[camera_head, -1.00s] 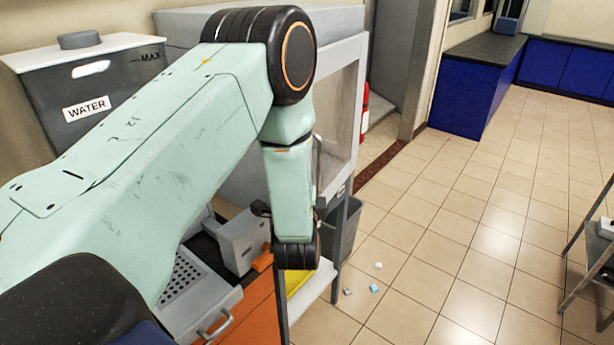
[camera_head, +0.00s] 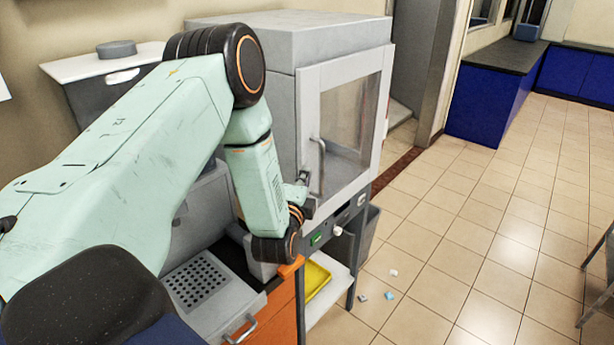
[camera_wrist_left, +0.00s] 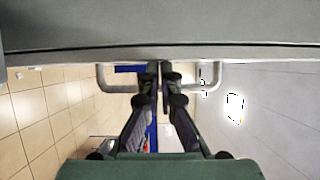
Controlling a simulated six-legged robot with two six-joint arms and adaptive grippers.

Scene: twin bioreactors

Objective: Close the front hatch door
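The front hatch door (camera_head: 310,95) is a pale grey frame with a glass pane on the front of a grey cabinet. It looks flush or nearly flush with the cabinet; a small gap cannot be ruled out. Its vertical bar handle (camera_head: 322,165) is on the door's left side. My left gripper (camera_head: 304,178) is at the handle, partly hidden by its own wrist. In the left wrist view, its fingertips (camera_wrist_left: 159,70) are close together at the middle of the handle (camera_wrist_left: 112,88), with the bar running across them, not clearly clamped. My right gripper is out of view.
A lidded tank (camera_head: 100,65) stands behind my left arm. A perforated tray (camera_head: 195,280) and an orange cabinet front (camera_head: 282,312) are below it. A yellow tray (camera_head: 316,280) sits on a low shelf.

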